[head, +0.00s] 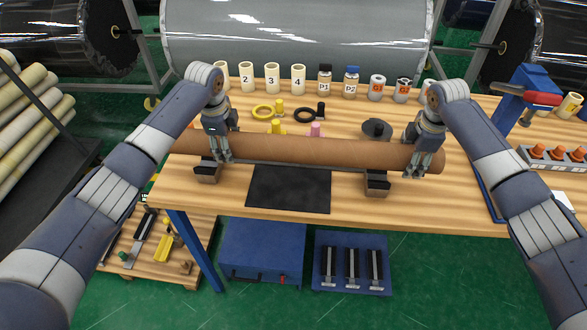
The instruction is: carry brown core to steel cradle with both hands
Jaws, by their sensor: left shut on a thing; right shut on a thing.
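The brown core (310,153) is a long tube lying level across the front of the wooden table. My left gripper (222,158) is shut on it towards its left end. My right gripper (427,170) is shut on it near its right end. The steel cradle shows as two dark end blocks, a left one (207,174) and a right one (377,184), with a thin dark bar between them under the core. The core lies over both blocks; whether it touches them or hangs just above, I cannot tell. My grippers partly cover the core.
A black mat (289,190) lies in front of the core. Behind it are a yellow ring (262,112), a black ring (305,115), a pink piece (316,130) and a dark round piece (377,128). Numbered cream tubes (272,78) and bottles (351,82) line the back. A blue stand (520,90) is at right.

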